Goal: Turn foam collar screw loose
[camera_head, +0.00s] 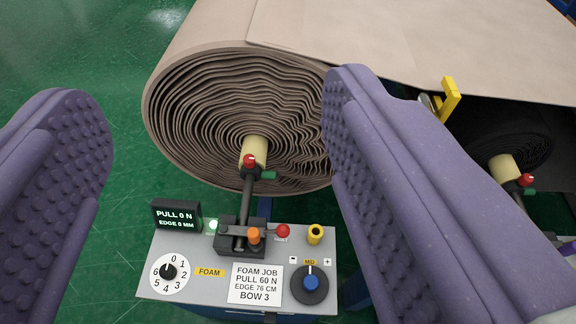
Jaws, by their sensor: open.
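A big grey-brown roll of layered sheet (210,120) lies end-on to me, left of centre. A dark shaft (247,190) runs from its pale tan core (254,150) down to a bracket on a control box. A red knob (249,161) sits at the core's end with a small green tab (269,175) beside it; it looks like the collar screw, though its thread is hidden. My gripper (212,95) is open and empty. Its two purple studded fingers stand wide apart, with the knob between them in the picture, apart from both.
The grey control box (205,252) is labelled FOAM and carries a numbered dial (169,272), an orange knob (253,236), a blue knob (310,282) and a display (175,215) reading PULL 0 N. A black roll (500,140) with another red knob (526,180) stands at right. Green floor is clear at left.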

